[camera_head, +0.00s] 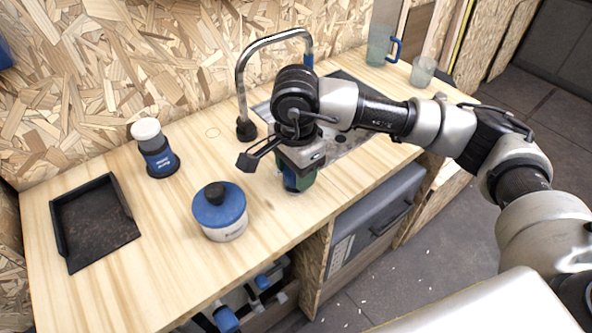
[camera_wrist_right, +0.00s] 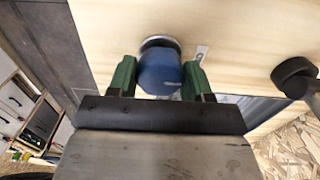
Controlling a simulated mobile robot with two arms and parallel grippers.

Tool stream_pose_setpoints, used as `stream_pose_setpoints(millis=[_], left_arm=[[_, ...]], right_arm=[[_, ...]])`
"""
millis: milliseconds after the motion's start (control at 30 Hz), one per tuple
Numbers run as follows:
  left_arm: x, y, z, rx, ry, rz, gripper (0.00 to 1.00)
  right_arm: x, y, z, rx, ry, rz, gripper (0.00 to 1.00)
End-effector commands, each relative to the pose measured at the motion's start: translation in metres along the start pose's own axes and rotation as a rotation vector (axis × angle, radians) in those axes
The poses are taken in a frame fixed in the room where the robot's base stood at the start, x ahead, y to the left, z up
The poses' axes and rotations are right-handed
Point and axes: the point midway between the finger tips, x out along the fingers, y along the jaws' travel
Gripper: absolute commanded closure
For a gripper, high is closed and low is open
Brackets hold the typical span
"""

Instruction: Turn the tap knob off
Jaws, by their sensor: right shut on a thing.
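My right gripper (camera_head: 297,183) reaches down from the right to the wooden counter, in front of the sink. Its green fingers also show in the right wrist view (camera_wrist_right: 159,74), one on each side of the blue tap knob (camera_wrist_right: 161,72), shut on it. The knob sits on a round metal base on the counter. I cannot see whether water runs. My left gripper is not in view.
A blue-lidded pot (camera_head: 220,213), a blue and white container (camera_head: 155,150) and a black tray (camera_head: 95,222) stand on the counter to the left. A jug (camera_head: 379,45) and a cup (camera_head: 422,71) stand at the back right. The front middle of the counter is clear.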

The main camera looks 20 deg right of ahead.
Motion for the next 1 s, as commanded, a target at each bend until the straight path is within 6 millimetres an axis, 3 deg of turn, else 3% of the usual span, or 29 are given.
stream_pose_setpoints(millis=[267,300,433,767,1000], left_arm=[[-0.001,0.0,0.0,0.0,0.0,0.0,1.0],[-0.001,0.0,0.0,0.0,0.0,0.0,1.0],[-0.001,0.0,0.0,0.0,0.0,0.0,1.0],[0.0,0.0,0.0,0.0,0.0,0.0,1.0],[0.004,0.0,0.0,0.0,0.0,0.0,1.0]], right_arm=[[-0.003,-0.001,0.0,-0.004,-0.001,-0.006,0.74],[-0.003,-0.001,0.0,-0.003,-0.001,-0.006,0.44],[-0.002,-0.001,0.0,-0.003,0.0,-0.004,0.25],[-0.004,-0.001,0.0,-0.001,0.001,-0.003,0.25],[-0.043,-0.002,0.0,-0.001,0.001,-0.008,0.25]])
